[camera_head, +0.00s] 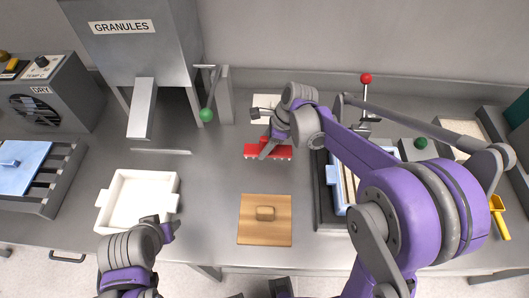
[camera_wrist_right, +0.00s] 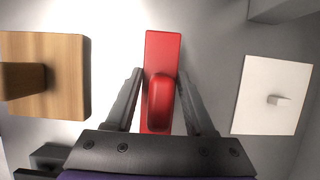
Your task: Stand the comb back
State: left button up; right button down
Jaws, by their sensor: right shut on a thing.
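The red comb (camera_head: 257,151) is on or just above the grey bench, behind the wooden board, with its toothed edge toward the front. My right gripper (camera_head: 268,146) reaches down over it from behind and is shut on its raised middle grip. In the right wrist view the comb (camera_wrist_right: 163,45) lies between the two fingers of the right gripper (camera_wrist_right: 160,78). I cannot tell whether it touches the bench. My left gripper (camera_head: 160,228) is at the front edge of the white tray, and its fingers are too small to read.
A wooden board with a knob (camera_head: 252,230) lies in front of the comb, and a white plate with a peg (camera_head: 262,102) behind it. The white tray (camera_head: 107,205) is left. A framed blue tray (camera_head: 334,195) is right. A green-knobbed lever (camera_head: 207,114) stands behind left.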

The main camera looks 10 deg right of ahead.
jog(key=shift+f, duration=1.75)
jog(key=shift+f, duration=0.1)
jog(key=shift+f, duration=0.15)
jog(key=shift+c, duration=1.3)
grip_release()
jog(key=shift+r, duration=0.2)
